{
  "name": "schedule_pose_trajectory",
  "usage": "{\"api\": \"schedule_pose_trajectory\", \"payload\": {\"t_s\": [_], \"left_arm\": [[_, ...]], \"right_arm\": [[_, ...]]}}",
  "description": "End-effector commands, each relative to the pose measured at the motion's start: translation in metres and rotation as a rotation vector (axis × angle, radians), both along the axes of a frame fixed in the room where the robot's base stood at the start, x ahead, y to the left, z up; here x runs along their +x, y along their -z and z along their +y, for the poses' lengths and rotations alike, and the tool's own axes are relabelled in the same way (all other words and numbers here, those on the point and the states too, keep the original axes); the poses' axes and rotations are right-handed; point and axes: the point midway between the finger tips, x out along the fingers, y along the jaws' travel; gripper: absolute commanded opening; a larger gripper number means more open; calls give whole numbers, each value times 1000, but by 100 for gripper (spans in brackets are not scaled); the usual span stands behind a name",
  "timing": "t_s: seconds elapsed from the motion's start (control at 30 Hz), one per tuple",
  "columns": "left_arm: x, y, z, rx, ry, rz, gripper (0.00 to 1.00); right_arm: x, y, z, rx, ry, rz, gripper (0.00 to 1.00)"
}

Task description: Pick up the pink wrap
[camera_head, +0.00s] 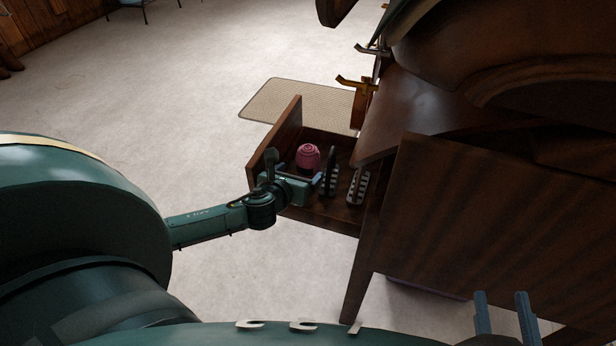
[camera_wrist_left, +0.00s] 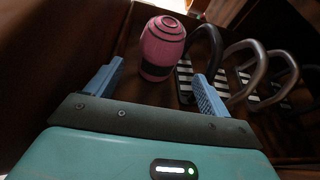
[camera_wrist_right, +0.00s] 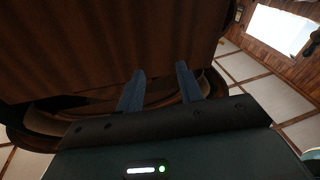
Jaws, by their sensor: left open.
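The pink wrap (camera_head: 308,157) is a rolled bundle with dark bands, standing in an open wooden drawer (camera_head: 285,134). It also shows in the left wrist view (camera_wrist_left: 162,46), just beyond and between the blue fingers. My left gripper (camera_head: 318,176) is at the drawer, near the wrap. It is open, with its fingers (camera_wrist_left: 158,72) apart and nothing seen gripped. My right gripper (camera_head: 501,294) is at the lower right, far from the wrap. In the right wrist view its fingers (camera_wrist_right: 160,69) are apart and empty.
Brushes with dark loop handles and striped bases (camera_wrist_left: 240,80) stand right of the wrap in the drawer. The dark wooden cabinet (camera_head: 480,210) with a saddle (camera_head: 500,55) above fills the right. Hooks (camera_head: 357,84) stick out there. A beige mat (camera_head: 290,102) lies on the open floor.

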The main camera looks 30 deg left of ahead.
Motion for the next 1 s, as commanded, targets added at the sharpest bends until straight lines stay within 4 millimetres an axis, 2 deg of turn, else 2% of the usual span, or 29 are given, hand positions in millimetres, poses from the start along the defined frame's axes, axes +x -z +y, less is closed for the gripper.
{"api": "schedule_pose_trajectory", "payload": {"t_s": [0.37, 0.6, 0.9, 1.0], "left_arm": [[35, 16, 10, 36, 6, -3, 81], [66, 28, 15, 36, 6, -2, 81], [71, 28, 16, 35, 8, 0, 81], [71, 28, 16, 34, 7, 0, 74]], "right_arm": [[1, 5, 4, 48, -19, -13, 36], [2, 5, 7, 105, -41, -15, 36], [1, 0, 7, 116, -45, -16, 36], [1, 0, 7, 116, -45, -16, 36]]}}
